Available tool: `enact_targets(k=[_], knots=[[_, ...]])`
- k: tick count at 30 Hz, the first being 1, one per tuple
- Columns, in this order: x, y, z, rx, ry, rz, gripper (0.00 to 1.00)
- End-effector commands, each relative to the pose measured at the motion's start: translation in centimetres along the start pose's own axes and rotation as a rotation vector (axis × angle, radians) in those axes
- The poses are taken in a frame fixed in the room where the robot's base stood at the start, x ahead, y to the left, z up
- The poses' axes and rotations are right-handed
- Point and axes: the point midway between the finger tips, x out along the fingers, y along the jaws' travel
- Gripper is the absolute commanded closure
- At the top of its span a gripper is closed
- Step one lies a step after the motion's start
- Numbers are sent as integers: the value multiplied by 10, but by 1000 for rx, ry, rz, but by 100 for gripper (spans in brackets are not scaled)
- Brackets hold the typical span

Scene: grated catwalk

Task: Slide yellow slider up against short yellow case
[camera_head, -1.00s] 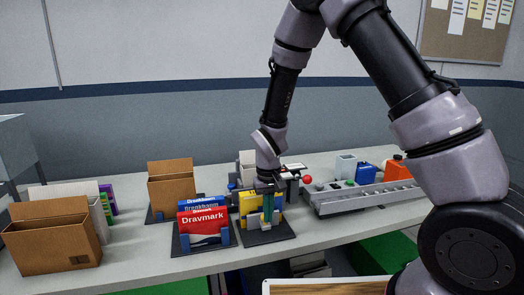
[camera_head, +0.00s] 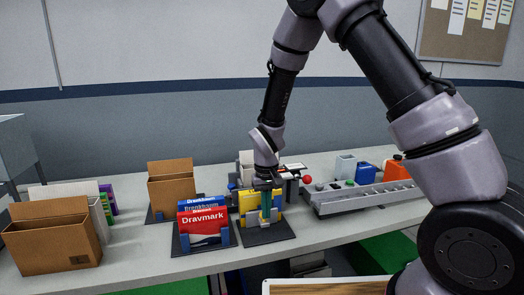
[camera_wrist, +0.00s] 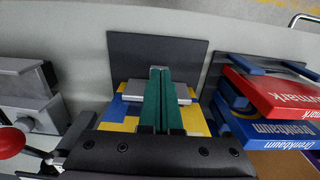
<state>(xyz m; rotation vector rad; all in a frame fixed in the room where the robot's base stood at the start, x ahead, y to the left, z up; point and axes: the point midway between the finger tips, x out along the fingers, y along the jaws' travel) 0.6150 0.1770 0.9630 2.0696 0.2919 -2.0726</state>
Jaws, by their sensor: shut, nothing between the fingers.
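My gripper (camera_head: 265,216) is shut, its green fingers together and empty, pointing down over a dark stand (camera_head: 268,236) near the front of the table. In the wrist view, the shut fingers (camera_wrist: 160,72) cover the middle of the stand. Yellow parts (camera_wrist: 197,120) with blue patches show on both sides of them, and a light grey bar (camera_wrist: 184,92) crosses behind. I cannot tell the slider from the case; the fingers hide where they meet.
Red and blue Dravmark and Drenkhaum boxes (camera_head: 203,221) stand close to the left on their own dark stand. Brown cardboard holders (camera_head: 171,188) are further left. A red-knobbed grey device (camera_head: 307,180) and a long grey rail (camera_head: 365,198) lie to the right.

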Motion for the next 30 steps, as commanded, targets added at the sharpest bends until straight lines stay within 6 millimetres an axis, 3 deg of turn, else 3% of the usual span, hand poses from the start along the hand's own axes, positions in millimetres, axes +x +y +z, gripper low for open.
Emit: enact_targets(k=[20, 30], knots=[[-1, 0, 11, 1, 2, 0, 100], [-26, 0, 11, 0, 4, -1, 100]])
